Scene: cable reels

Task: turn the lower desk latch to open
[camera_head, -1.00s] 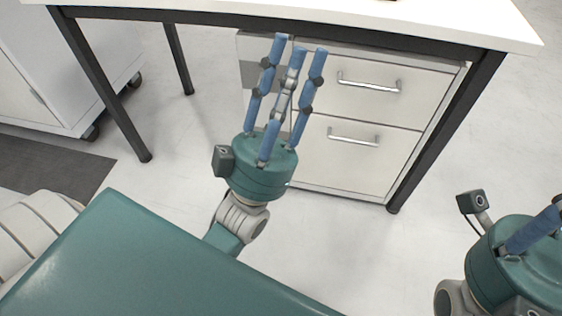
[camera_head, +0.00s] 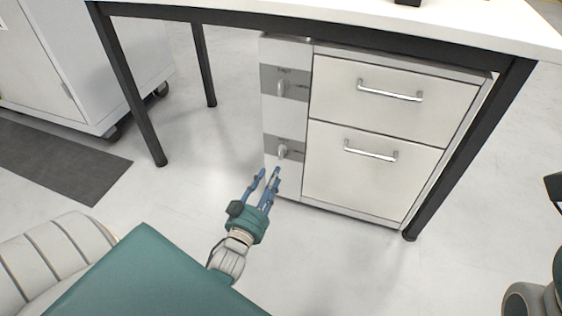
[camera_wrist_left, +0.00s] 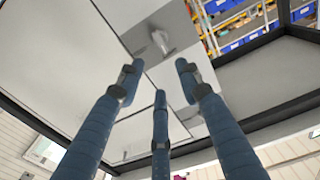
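The lower desk latch (camera_head: 283,151) is a small silver handle on a grey plate, on the narrow panel left of the drawers. Its handle appears to point down. My left gripper (camera_head: 265,178) is just below and left of it in the head view, with its blue fingers apart and nothing between them. In the left wrist view a silver latch handle (camera_wrist_left: 162,42) shows beyond the fingertips (camera_wrist_left: 160,82), not touched. Of my right gripper only a sliver of the body (camera_head: 557,262) shows at the right edge; its fingers are out of frame.
An upper latch (camera_head: 281,87) of the same kind sits above. Two drawers with bar handles (camera_head: 390,90) are to the right. The desk top (camera_head: 450,28) overhangs, with dark legs (camera_head: 135,90) at both sides. A white wheeled cabinet (camera_head: 90,60) stands left. The floor before the desk is clear.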

